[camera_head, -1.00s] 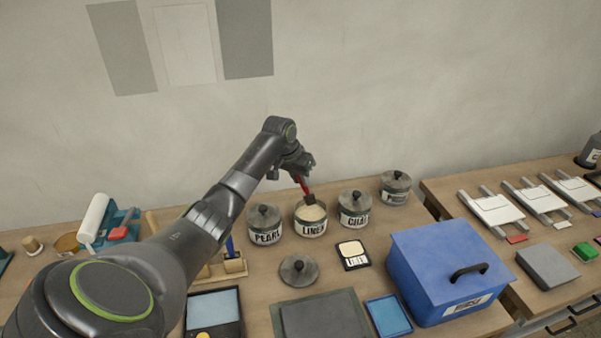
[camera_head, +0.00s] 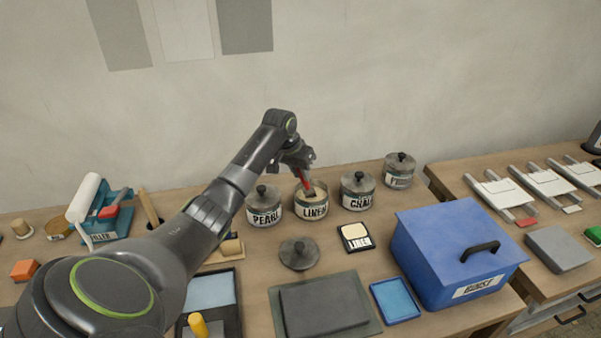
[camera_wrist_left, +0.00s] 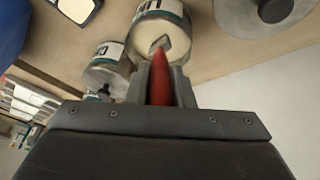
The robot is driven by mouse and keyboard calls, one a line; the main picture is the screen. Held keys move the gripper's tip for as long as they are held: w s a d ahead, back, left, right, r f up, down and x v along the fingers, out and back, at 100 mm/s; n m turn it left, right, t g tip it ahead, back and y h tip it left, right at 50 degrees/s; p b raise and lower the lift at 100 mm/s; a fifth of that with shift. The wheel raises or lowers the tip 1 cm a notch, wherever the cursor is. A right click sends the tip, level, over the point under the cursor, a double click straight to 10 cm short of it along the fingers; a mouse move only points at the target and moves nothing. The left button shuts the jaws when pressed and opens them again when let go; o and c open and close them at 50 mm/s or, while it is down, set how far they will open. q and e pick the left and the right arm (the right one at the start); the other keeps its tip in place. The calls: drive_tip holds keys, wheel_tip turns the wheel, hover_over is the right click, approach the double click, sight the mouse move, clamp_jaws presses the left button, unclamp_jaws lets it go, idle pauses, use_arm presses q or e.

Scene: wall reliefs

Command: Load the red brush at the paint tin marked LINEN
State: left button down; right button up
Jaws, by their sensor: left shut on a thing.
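The paint tin marked LINEN (camera_head: 312,207) stands open on the bench between the PEARL and CHALK tins. Cream paint shows inside it in the left wrist view (camera_wrist_left: 160,38). My left gripper (camera_head: 302,166) is shut on the red brush (camera_head: 305,181), just above the tin. In the left wrist view, the red handle (camera_wrist_left: 160,85) sits between the two fingers (camera_wrist_left: 161,88). The brush points down into the tin's mouth; its tip is hidden by the rim in the head view, so I cannot tell how deep it is. My right gripper is not in view.
Lidded tins marked PEARL (camera_head: 264,208) and CHALK (camera_head: 357,192) stand close on either side. A loose lid (camera_head: 298,254) and a card marked LINEN (camera_head: 355,237) lie in front. A blue box (camera_head: 452,255) stands at the right. The wall is bare behind the tins.

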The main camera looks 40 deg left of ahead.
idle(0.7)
use_arm(q)
drive_tip(key=shift+f, duration=0.45)
idle(1.1)
drive_tip(key=shift+s+f+p, duration=0.1)
drive_tip(key=shift+p, duration=0.3)
idle(1.1)
wheel_tip(320, 180, up, 7)
drive_tip(key=p, duration=0.8)
idle(0.7)
